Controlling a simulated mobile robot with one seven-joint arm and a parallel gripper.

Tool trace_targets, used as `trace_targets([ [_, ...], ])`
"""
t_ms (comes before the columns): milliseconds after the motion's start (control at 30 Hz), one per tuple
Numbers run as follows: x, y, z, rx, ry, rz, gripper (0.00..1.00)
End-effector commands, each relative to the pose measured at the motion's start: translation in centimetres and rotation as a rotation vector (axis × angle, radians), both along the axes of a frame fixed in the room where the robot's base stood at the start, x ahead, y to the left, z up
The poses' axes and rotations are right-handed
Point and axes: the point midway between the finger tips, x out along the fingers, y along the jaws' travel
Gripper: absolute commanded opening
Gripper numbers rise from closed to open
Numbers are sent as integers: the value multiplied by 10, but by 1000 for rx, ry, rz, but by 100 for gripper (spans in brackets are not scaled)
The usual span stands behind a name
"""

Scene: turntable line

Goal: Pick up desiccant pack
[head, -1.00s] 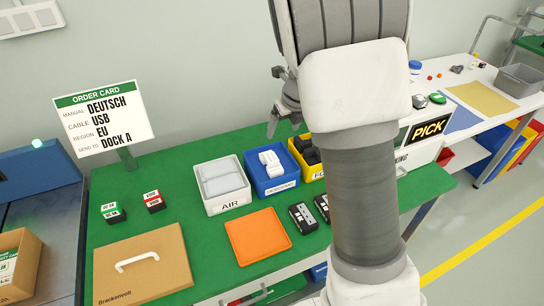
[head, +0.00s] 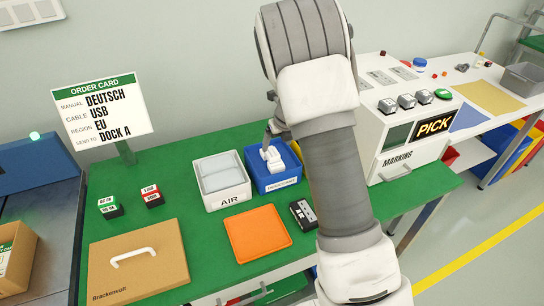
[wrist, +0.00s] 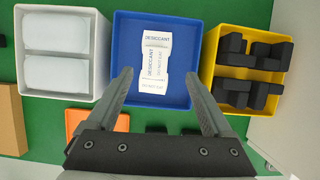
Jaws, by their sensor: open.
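White desiccant packs (wrist: 156,60) lie in a small stack in the blue bin (wrist: 180,24), with "DESICCANT" printed on them. In the head view the packs (head: 272,160) show as white shapes inside the blue bin (head: 276,184), partly hidden by my arm. My gripper (wrist: 166,78) is open and empty in the wrist view, its fingers to either side of the packs' near end. In the head view my gripper (head: 268,146) is over the blue bin, mostly hidden by my arm. I cannot tell its exact height above the packs.
A white AIR bin (wrist: 61,10) with pillow packs stands left of the blue bin. A yellow bin (wrist: 246,18) with black foam pieces stands right. An orange tray (head: 258,232) and a brown box lid (head: 140,262) lie in front on the green table (head: 190,152).

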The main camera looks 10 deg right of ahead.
Motion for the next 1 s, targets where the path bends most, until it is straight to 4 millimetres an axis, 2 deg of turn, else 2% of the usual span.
trace_targets([
  [367,15,10,-44,1,3,-1,85],
  [633,18,12,-47,0,0,-1,85],
  [667,18,12,-47,0,0,-1,81],
  [1000,18,11,-47,0,1,0,20],
])
